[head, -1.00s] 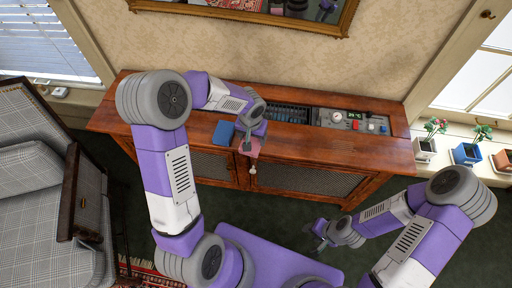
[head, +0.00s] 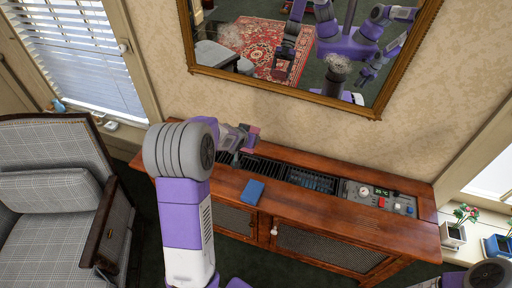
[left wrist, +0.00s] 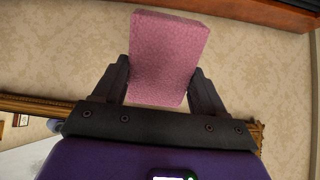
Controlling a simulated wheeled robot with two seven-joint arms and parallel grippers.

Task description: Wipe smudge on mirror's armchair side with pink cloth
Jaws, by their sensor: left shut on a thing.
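The mirror (head: 300,82) hangs on the wall in a gold frame. One greyish smudge (head: 230,35) shows on its left part, the side of the armchair (head: 55,185); another smudge (head: 338,66) shows lower and further right. My left gripper (head: 246,140) is shut on the pink cloth (head: 252,131), below the mirror and apart from it. In the left wrist view the pink cloth (left wrist: 167,58) is a flat block held between both fingers, against a wallpaper background. My right gripper is out of view; only part of that arm shows at the lower right corner.
A wooden cabinet (head: 330,215) stands under the mirror, with a control panel (head: 378,198) and dark grilles on top. A blue folded item (head: 252,191) lies near its front edge. Potted plants (head: 455,232) stand on the right sill.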

